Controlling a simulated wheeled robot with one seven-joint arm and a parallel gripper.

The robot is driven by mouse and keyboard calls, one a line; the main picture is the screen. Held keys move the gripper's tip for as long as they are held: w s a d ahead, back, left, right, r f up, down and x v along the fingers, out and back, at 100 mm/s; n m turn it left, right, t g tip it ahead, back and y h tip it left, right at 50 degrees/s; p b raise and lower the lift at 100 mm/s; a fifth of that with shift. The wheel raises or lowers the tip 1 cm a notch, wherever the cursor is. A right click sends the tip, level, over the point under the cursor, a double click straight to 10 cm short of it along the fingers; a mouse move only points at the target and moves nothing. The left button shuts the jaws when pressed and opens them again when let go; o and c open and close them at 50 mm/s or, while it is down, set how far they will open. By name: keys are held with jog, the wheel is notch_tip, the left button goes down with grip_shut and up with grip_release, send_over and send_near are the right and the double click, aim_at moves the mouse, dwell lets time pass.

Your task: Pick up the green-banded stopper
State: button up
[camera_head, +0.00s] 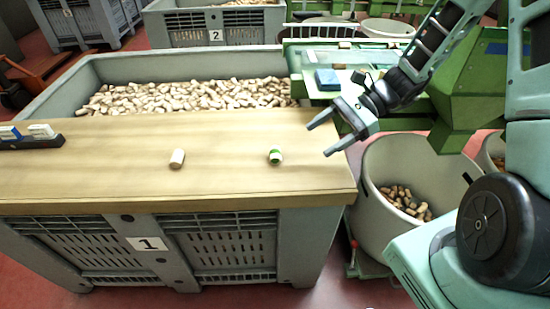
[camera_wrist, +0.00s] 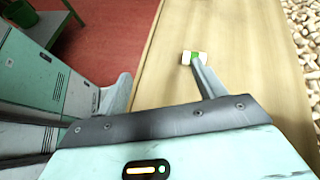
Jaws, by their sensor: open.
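The green-banded stopper (camera_head: 275,157) is a short, pale piece with a green band, on the wooden board (camera_head: 100,178) near its right end. My gripper (camera_head: 318,141) is open and empty, to the right of the stopper and apart from it in the head view. In the wrist view the stopper (camera_wrist: 187,56) shows by the tip of the right finger of my gripper (camera_wrist: 160,72), which partly covers it. It is not between the fingers.
The board lies across a grey crate (camera_head: 305,245) full of corks (camera_head: 190,97). A dark rack (camera_head: 30,141) sits at its left end. A round bin (camera_head: 385,160) with corks and a green machine (camera_head: 470,90) are at right. Board around the stoppers is clear.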

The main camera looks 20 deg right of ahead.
aim_at(279, 152)
jog(key=d+f+m+t, duration=0.1)
jog(key=d, duration=0.1)
jog(key=w+d+m+t, duration=0.1)
jog(key=d, duration=0.1)
jog(key=w+d+f+m+t, duration=0.1)
jog(key=m, duration=0.1)
jog(key=shift+w+d+f+t+y, duration=0.25)
jog(key=shift+d+f+t+y, duration=0.05)
jog(key=shift+d+y, duration=0.1)
jog(key=shift+w+a+f, duration=0.15)
jog(key=shift+a+f, duration=0.05)
jog(key=x, duration=1.6)
jog(key=shift+a+p, duration=0.25)
jog(key=shift+p, duration=0.15)
jog(key=c, duration=1)
